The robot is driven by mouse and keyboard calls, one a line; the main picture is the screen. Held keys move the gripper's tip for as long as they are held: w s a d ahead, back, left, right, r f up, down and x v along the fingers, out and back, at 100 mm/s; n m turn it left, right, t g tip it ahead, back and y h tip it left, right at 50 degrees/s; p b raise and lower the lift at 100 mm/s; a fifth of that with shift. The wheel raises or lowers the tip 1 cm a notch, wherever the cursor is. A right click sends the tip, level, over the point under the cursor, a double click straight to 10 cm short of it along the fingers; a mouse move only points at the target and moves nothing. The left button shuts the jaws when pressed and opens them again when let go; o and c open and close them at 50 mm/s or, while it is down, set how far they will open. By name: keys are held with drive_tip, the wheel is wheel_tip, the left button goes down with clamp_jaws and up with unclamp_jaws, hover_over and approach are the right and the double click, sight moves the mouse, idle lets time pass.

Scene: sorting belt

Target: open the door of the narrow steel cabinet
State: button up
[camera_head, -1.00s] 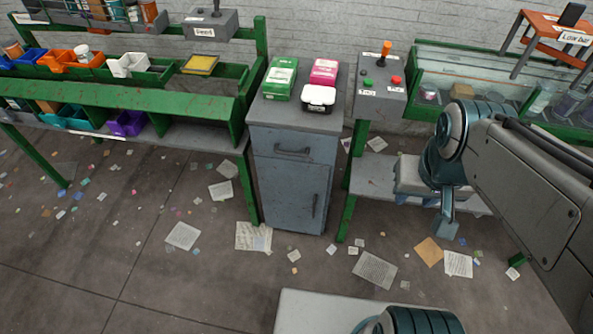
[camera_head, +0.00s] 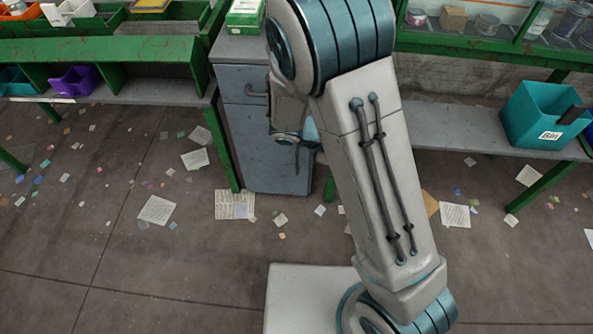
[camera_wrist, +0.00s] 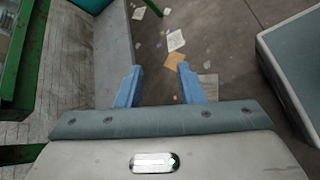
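The narrow steel cabinet (camera_head: 262,150) is blue-grey and stands between two green-framed benches in the head view. Its drawer handle (camera_head: 256,91) shows at the upper front. The door (camera_head: 262,170) below looks shut. My arm crosses in front of the cabinet's right side and hides part of it. A dark bit of the door handle (camera_head: 297,157) shows beside my wrist. In the wrist view my gripper (camera_wrist: 159,88) is open, its two blue fingers apart with only floor between them. The cabinet is not in the wrist view, and the head view mostly hides the gripper.
A green box (camera_head: 245,14) stands on the cabinet top. A low grey shelf (camera_head: 465,125) with a teal bin (camera_head: 540,118) is at the right. A green bench (camera_head: 120,77) is at the left. Flat papers (camera_head: 157,210) lie on the otherwise open floor.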

drive_tip(key=w+a+f+n+t+b, duration=0.2)
drive_tip(key=a+f+n+t, duration=0.1)
drive_tip(key=f, duration=0.3)
drive_tip(key=w+a+f+n+t+h+b, duration=0.1)
drive_tip(key=w+a+f+n+t+b, duration=0.1)
drive_tip(key=a+f+n+t+b, duration=0.3)
drive_tip(key=w+a+f+n+t, duration=0.1)
drive_tip(key=w+f+n, duration=0.1)
drive_tip(key=f, duration=0.5)
drive_tip(key=n+t+y+b, duration=0.6)
drive_tip(key=n+t+y, duration=0.15)
drive_tip(key=n, duration=0.35)
approach(297, 163)
drive_tip(key=shift+g+y, duration=0.35)
drive_tip(key=b+x, duration=0.1)
drive_tip(key=x, duration=0.1)
drive_tip(key=b+x, duration=0.1)
drive_tip(key=x, duration=0.2)
drive_tip(key=b+x, duration=0.1)
drive_tip(key=x, duration=0.2)
drive_tip(key=shift+d+r+b, duration=0.1)
drive_tip(key=shift+r+b, duration=0.2)
drive_tip(key=shift+b, duration=0.05)
drive_tip(key=shift+w+d+r, duration=0.1)
drive_tip(key=shift+w, duration=0.4)
clamp_jaws()
